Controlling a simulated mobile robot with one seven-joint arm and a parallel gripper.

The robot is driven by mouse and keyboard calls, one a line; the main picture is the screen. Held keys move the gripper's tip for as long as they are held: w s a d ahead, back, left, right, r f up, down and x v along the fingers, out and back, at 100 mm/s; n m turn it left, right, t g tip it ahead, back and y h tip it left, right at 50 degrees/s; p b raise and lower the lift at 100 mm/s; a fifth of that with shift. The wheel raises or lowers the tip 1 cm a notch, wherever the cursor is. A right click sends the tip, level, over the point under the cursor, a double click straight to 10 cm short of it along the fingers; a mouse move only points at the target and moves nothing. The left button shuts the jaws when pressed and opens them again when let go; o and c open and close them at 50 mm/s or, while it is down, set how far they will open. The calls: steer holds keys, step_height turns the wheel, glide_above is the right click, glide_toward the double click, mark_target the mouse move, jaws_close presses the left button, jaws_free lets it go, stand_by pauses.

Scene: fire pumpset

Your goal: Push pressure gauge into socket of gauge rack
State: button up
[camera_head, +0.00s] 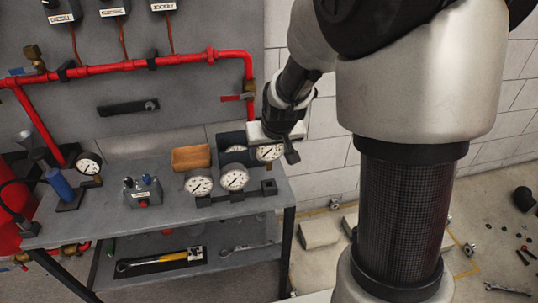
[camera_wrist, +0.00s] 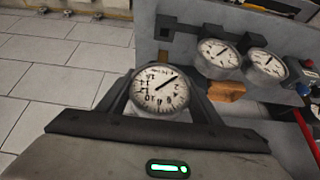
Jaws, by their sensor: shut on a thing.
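My gripper (camera_head: 279,145) is shut on a round white-faced pressure gauge (camera_head: 268,153). In the wrist view the gauge (camera_wrist: 160,90) sits between the two dark fingers, dial facing the camera. The black gauge rack (camera_head: 222,200) stands at the front right of the grey bench. It carries two similar gauges, the left one (camera_head: 198,183) and the middle one (camera_head: 234,178). Its right-end socket (camera_head: 268,187) looks empty and lies below the held gauge, apart from it. In the wrist view the rack's bar (camera_wrist: 184,38) shows beyond the gripper.
A wooden block (camera_head: 191,157) lies behind the rack. A control box (camera_head: 142,191) and another gauge (camera_head: 89,164) stand to the left. A red pipe (camera_head: 150,63) runs along the back panel and drops near my gripper. The bench's right edge is close to the rack.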

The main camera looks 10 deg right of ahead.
steer(key=shift+f+b, duration=3.5)
steer(key=shift+f, duration=0.75)
steer(key=o, duration=1.3)
